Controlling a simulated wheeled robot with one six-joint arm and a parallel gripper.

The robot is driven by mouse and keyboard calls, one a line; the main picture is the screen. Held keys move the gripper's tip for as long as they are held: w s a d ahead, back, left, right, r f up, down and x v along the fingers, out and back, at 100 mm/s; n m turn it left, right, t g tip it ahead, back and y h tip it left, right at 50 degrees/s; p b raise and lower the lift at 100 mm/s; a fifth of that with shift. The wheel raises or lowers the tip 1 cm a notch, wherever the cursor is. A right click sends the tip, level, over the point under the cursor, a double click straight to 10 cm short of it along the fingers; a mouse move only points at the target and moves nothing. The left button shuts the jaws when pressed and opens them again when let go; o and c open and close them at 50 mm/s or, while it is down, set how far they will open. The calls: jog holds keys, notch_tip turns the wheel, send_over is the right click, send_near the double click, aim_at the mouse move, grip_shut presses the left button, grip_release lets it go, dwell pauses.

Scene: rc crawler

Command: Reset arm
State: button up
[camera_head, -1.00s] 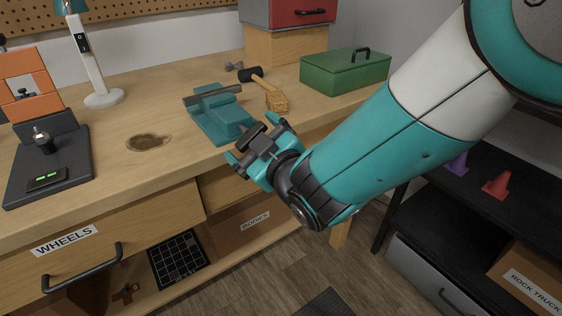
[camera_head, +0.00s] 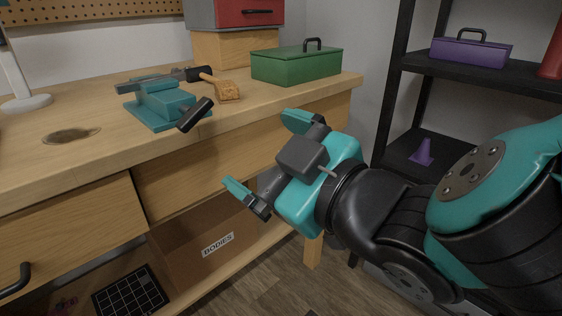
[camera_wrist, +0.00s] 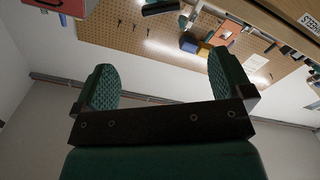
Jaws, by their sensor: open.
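My gripper (camera_head: 262,157) is open and empty in the head view. It hangs in front of the workbench, near its front edge, with its two teal fingers spread and pointing left. My arm reaches in from the right side of the picture, bent at black and teal joints. In the wrist view my gripper (camera_wrist: 165,85) shows its two green padded fingers wide apart with nothing between them. The wrist view looks toward the pegboard wall, which appears tilted.
The workbench (camera_head: 60,165) carries a teal vise (camera_head: 165,105), a mallet (camera_head: 222,88) and a green toolbox (camera_head: 297,65). A bodies box (camera_head: 190,240) sits on the lower shelf. A black shelf rack (camera_head: 395,85) with a purple toolbox (camera_head: 470,52) stands right. Floor shows between them.

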jog(key=shift+s+d, duration=0.1)
jog(key=shift+s, duration=0.05)
jog(key=w+d+f+m+g+h, duration=0.3)
jog(key=d+f+m+h, duration=0.3)
jog(key=d, duration=0.3)
jog(key=s+d+f+m+g+h, duration=0.2)
jog(key=s+d+m+g+h, duration=0.1)
jog(key=s+d+g, duration=0.7)
notch_tip(320, 180, up, 25)
jog(key=s+t+p, duration=0.1)
jog(key=p, duration=2.4)
jog(key=shift+s+r+p, duration=0.2)
jog(key=shift+s+p, duration=0.15)
jog(key=shift+s, duration=0.05)
